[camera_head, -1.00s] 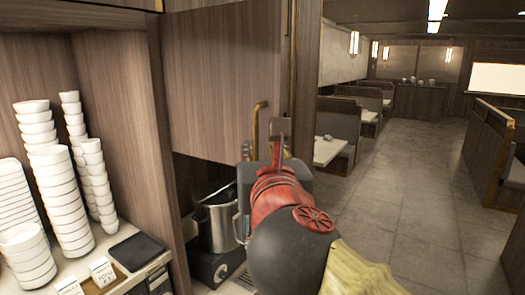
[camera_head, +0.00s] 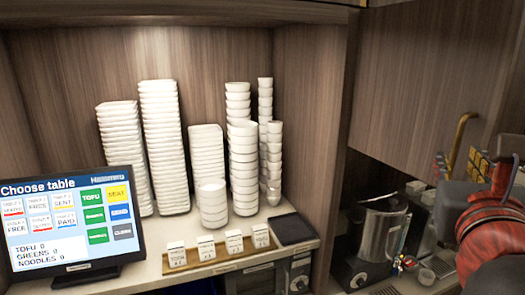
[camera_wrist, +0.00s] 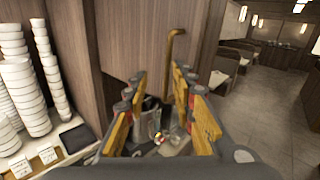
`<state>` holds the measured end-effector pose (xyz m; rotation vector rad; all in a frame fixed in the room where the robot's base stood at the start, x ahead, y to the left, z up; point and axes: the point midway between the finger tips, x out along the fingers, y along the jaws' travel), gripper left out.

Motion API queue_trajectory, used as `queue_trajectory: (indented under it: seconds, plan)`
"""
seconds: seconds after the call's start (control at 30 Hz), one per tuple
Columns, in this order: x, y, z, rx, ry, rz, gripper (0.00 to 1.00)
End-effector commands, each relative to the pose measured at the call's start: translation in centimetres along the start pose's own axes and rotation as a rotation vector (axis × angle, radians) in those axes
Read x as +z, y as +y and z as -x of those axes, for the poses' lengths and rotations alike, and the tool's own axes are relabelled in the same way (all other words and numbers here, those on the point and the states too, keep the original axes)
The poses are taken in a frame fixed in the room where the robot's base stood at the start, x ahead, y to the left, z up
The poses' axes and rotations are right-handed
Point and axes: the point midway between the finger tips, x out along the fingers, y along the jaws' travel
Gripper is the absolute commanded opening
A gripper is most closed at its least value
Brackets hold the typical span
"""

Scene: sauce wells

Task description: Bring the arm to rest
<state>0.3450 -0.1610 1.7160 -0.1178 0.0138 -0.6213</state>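My gripper (camera_wrist: 163,98) shows in the wrist view with its yellow-padded fingers spread apart. I see nothing held between them. Beyond the gap are a metal pot (camera_wrist: 147,122) and a wooden panel. In the head view my red and black arm enters at the right edge, raised in front of the pot (camera_head: 379,228) and the panel. The yellow finger pads (camera_head: 478,163) show there, partly hidden by the arm.
Stacks of white bowls (camera_head: 243,165) and plates (camera_head: 163,140) stand on the shelf counter (camera_head: 215,272), with a dark tray (camera_head: 291,229) and an order screen (camera_head: 70,222) at left. A wooden divider (camera_head: 345,130) separates the pot. In the wrist view, an open aisle (camera_wrist: 262,130) lies right.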

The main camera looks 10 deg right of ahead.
Motion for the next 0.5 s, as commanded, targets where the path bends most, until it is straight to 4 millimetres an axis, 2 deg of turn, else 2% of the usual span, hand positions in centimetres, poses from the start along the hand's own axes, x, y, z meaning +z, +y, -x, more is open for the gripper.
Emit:
queue_trajectory:
  seconds: [0.13,0.2,0.27,0.37,0.4,0.47,0.5]
  plan:
    - [2.8,4.3,0.4,0.135,-0.153,0.338,0.26]
    - [3.5,7.3,1.1,0.208,-0.248,0.557,0.26]
    - [3.3,10.1,1.9,0.274,-0.329,0.754,0.26]
    - [0.7,14.9,3.7,0.394,-0.462,1.096,0.26]
    - [-1.0,16.7,4.5,0.448,-0.516,1.234,0.26]
    - [-4.3,19.2,5.8,0.532,-0.592,1.437,0.26]
    - [-6.7,20.4,6.6,0.588,-0.639,1.563,0.26]
